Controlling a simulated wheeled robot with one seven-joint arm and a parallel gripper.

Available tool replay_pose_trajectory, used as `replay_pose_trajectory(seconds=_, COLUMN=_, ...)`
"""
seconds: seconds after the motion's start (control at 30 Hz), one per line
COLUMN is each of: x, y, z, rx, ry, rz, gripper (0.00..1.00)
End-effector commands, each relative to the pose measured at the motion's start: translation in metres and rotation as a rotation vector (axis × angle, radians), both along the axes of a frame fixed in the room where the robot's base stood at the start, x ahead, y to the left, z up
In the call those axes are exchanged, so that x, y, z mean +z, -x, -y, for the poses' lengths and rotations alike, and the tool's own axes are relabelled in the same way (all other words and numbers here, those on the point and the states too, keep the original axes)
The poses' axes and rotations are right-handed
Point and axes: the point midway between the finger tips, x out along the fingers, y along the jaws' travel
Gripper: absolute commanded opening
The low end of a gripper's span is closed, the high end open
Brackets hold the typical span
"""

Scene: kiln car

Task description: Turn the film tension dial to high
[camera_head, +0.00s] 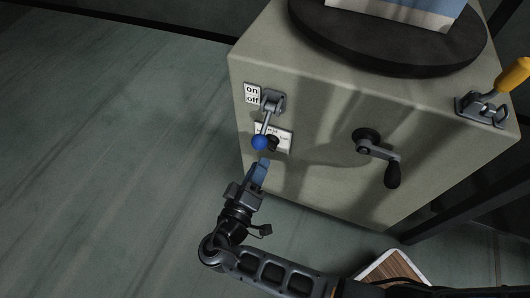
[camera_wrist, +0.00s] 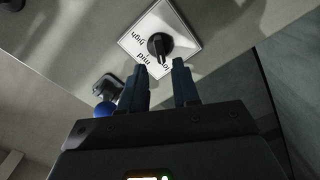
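The film tension dial (camera_wrist: 159,45) is a small black knob on a white label plate (camera_wrist: 187,45), seen upside down in the wrist view. In the head view the dial (camera_head: 273,143) is partly behind a blue lever ball. My gripper (camera_wrist: 160,70) is open, its two blue fingers apart, with the dial just beyond the gap between the tips. It does not appear to touch the dial. In the head view my gripper (camera_head: 264,161) is just below the plate.
An on/off lever with a blue ball (camera_head: 260,143) hangs close beside the dial and my fingers. A black crank (camera_head: 377,152) is to the right on the beige cabinet (camera_head: 320,110). A yellow-handled clamp (camera_head: 490,100) and a dark turntable (camera_head: 390,50) are on top. Floor at left is clear.

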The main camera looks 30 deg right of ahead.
Motion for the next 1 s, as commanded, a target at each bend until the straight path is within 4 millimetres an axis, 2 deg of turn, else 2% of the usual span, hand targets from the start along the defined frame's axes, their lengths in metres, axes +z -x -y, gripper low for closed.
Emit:
replay_pose_trajectory(seconds=0.67, x=0.000, y=-0.029, z=0.040, rx=-0.001, ry=0.000, rz=0.000, gripper=0.31)
replay_pose_trajectory(seconds=1.0, x=0.000, y=-0.031, z=0.044, rx=0.001, ry=-0.001, rz=-0.001, gripper=0.31)
